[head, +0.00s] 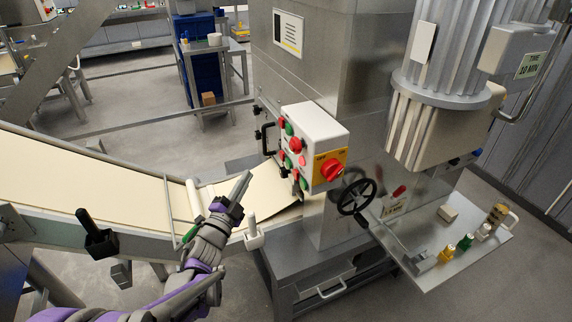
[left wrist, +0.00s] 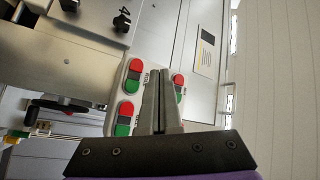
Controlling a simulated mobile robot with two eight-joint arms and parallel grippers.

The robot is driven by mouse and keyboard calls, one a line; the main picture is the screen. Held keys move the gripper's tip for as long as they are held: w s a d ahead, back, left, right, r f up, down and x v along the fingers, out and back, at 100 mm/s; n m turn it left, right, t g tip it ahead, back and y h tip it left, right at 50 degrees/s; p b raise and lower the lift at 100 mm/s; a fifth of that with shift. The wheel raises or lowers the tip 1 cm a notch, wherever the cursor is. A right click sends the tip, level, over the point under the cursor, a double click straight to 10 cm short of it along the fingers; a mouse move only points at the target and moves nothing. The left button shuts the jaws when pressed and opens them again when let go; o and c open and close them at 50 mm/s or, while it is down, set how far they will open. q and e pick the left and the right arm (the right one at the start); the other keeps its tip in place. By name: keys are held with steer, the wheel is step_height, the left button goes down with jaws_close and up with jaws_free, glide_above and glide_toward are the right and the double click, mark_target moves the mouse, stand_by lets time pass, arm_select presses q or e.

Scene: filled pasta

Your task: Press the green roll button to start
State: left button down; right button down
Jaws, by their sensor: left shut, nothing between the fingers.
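The white control box (head: 318,130) on the steel machine carries red and green buttons and a red rotary switch (head: 332,169) on a yellow plate. In the left wrist view it shows three red-green pairs, with green buttons at lower left (left wrist: 123,130), upper left (left wrist: 133,87) and right (left wrist: 178,98). The labels are too small to read, so I cannot tell which green one is the roll button. My left gripper (head: 246,177) is shut and empty, left of the box and apart from it in the head view. Its fingers (left wrist: 161,75) point toward the panel.
A conveyor with a pale dough sheet (head: 100,178) runs into the machine below my left arm. A black handwheel (head: 356,197) sits right of the box. A steel shelf (head: 455,245) with small bottles is at the right. A black handle (head: 97,238) stands at the conveyor's front edge.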

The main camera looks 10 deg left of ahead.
mark_target(286, 160)
arm_select(q)
steer(key=w+d+p, duration=0.1)
steer(key=w+d, duration=0.4)
steer(key=d, duration=0.2)
steer(key=shift+p, duration=0.3)
steer(key=shift+w+d, duration=0.1)
steer(key=shift+d, duration=0.15)
stand_by(1.8)
steer(key=shift+w+d, duration=0.15)
steer(key=shift+d, duration=0.05)
steer(key=shift+w+d, duration=0.2)
steer(key=shift+d, duration=0.15)
stand_by(0.7)
stand_by(0.4)
steer(key=shift+s+a, duration=0.5)
steer(key=shift+a, duration=0.2)
